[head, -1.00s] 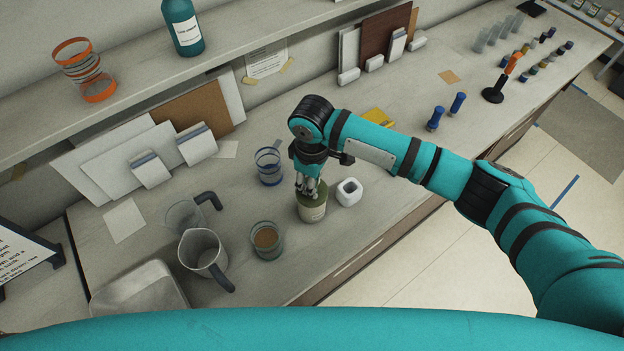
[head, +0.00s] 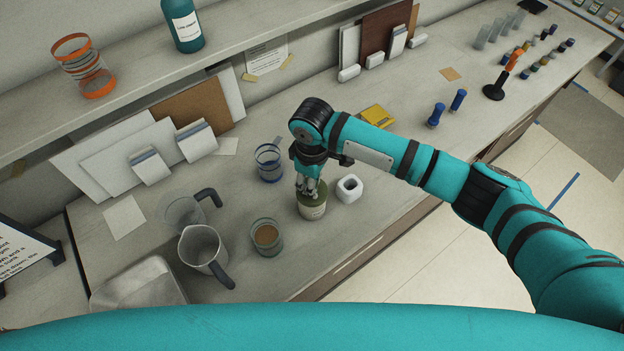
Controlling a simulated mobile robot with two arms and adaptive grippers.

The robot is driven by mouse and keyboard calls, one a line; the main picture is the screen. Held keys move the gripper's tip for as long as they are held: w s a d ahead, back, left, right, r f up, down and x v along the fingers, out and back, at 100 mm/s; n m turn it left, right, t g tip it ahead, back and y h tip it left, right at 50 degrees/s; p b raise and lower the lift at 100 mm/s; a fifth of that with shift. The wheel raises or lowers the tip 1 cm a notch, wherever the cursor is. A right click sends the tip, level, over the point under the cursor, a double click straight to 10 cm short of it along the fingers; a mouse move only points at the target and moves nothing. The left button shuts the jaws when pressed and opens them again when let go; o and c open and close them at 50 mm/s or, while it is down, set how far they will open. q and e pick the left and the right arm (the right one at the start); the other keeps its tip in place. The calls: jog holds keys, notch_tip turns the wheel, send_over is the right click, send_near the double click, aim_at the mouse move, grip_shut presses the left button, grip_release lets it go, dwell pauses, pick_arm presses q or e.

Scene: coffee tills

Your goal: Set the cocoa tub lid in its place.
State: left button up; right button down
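The cocoa tub (head: 313,212) is a short olive-green and cream container standing upright near the counter's front edge. My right gripper (head: 308,191) points down onto its top, with the fingertips close together at the green upper part. A green lid-like surface shows around the fingers, but I cannot tell lid from tub rim, or whether the fingers grip it. My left gripper is not in view.
A white square cup (head: 349,188) stands close right of the tub. A blue-rimmed glass (head: 269,163) is behind left, a glass with brown contents (head: 267,237) in front left. A clear pitcher (head: 203,250) stands further left. Counter between yellow packet (head: 378,116) and blue stampers (head: 436,116) is clear.

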jog(key=shift+f, duration=0.15)
jog(key=c, duration=1.1)
grip_release()
jog(key=shift+o, duration=0.2)
notch_tip(320, 180, up, 12)
